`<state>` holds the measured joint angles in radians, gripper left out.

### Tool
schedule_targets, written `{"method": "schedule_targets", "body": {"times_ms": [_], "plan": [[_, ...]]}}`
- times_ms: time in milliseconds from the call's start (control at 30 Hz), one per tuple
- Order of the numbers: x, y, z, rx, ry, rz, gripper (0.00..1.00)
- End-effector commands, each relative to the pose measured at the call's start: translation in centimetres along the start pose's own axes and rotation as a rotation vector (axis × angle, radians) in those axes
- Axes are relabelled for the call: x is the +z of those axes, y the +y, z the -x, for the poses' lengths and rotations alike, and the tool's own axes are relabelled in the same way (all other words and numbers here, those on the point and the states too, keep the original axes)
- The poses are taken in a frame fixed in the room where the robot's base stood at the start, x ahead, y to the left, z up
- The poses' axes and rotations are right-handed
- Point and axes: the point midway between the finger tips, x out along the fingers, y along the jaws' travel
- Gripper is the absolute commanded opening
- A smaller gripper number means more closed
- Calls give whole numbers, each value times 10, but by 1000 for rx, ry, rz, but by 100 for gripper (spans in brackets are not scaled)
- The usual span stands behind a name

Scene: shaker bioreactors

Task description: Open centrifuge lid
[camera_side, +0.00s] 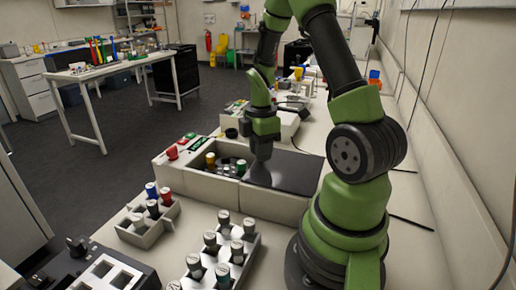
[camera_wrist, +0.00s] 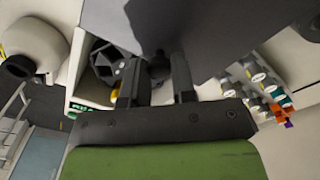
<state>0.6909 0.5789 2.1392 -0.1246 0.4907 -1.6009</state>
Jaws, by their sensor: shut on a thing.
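The centrifuge is a pale box (camera_side: 178,179) on the bench in the middle of the side view. Its dark flat lid (camera_side: 293,171) lies over the right part of the box, and the left part is uncovered. My gripper (camera_side: 262,155) points down at the lid's left part. In the wrist view my gripper (camera_wrist: 157,80) has its two fingers around a small dark part of the lid, partly hidden between them. The lid (camera_wrist: 215,35) fills the upper middle of that view. A dark rotor (camera_wrist: 108,65) shows in the opening beside the fingers.
Several capped tubes stand in a front rack (camera_side: 222,258), with a smaller rack (camera_side: 148,230) to its left. Red and green buttons (camera_side: 181,145) are on the box's left edge. More equipment (camera_side: 280,118) stands behind it. A wall runs along the right.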

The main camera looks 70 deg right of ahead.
Motion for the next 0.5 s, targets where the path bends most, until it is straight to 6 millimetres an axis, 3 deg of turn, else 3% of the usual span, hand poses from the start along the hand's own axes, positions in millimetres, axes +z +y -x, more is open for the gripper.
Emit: {"method": "schedule_targets", "body": {"times_ms": [67,100,200,500], "plan": [[0,1,1,3,0,0,0],[0,1,1,3,0,0,32],[0,1,0,2,0,0,50],[0,1,3,2,0,0,50]]}}
